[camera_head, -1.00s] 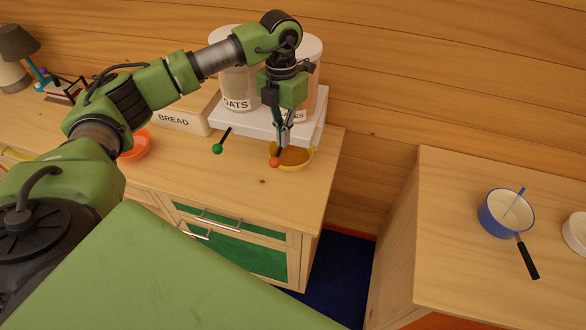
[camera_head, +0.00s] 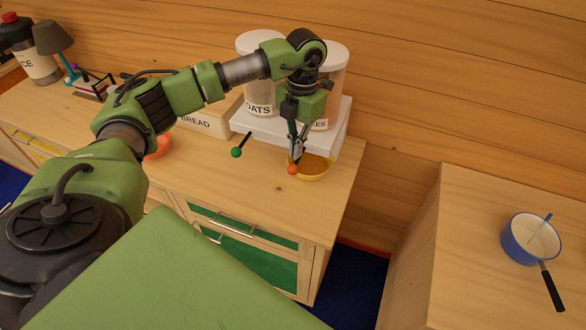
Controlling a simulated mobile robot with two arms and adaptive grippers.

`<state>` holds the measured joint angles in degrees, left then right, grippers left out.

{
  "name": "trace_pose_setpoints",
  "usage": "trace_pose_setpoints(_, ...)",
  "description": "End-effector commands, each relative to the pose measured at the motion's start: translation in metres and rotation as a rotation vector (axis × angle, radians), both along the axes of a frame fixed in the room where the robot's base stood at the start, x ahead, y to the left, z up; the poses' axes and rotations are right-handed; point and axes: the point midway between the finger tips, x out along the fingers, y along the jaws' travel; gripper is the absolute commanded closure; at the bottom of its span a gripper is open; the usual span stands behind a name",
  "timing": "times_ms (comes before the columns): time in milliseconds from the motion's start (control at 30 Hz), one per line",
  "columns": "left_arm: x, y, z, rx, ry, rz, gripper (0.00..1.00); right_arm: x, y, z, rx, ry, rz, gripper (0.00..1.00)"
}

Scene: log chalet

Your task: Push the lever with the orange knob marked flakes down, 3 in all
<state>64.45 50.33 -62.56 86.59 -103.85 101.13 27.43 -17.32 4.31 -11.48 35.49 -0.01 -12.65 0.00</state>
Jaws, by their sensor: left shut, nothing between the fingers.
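The lever's orange knob (camera_head: 292,169) hangs at the front of the white dispenser base (camera_head: 262,129), low beside the yellow bowl. The flakes canister (camera_head: 336,86) stands on that base, its label partly hidden by my arm. My left gripper (camera_head: 298,156) is shut and empty, pointing down with its fingertips just above the orange knob. I cannot tell whether they touch it. The yellow bowl (camera_head: 325,172) holds brown contents under the flakes side. My right gripper is not in view.
The green knob (camera_head: 236,152) and lever sit left of the orange one, below the oats canister (camera_head: 257,93). A bread box (camera_head: 207,122) and orange bowl (camera_head: 158,147) stand further left. A blue pan (camera_head: 521,255) is on the right counter (camera_head: 460,230).

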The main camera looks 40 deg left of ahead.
Motion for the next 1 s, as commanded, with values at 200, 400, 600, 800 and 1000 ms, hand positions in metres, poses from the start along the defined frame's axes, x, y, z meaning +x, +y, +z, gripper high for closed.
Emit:
trace_pose_setpoints(200,-0.003,0.0,-0.03,0.0,0.0,0.0,1.0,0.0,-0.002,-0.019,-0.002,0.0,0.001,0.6)
trace_pose_setpoints(400,-0.004,0.0,-0.037,0.0,-0.001,0.0,1.0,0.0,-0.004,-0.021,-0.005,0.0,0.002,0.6)
trace_pose_setpoints(600,-0.004,0.0,-0.036,0.0,0.0,0.0,1.0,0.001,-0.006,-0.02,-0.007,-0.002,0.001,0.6)
trace_pose_setpoints(800,-0.004,0.0,-0.044,0.0,0.001,-0.001,1.0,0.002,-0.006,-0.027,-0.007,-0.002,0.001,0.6)
trace_pose_setpoints(1000,-0.004,0.0,-0.068,-0.001,0.002,-0.001,1.0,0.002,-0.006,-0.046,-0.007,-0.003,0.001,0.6)
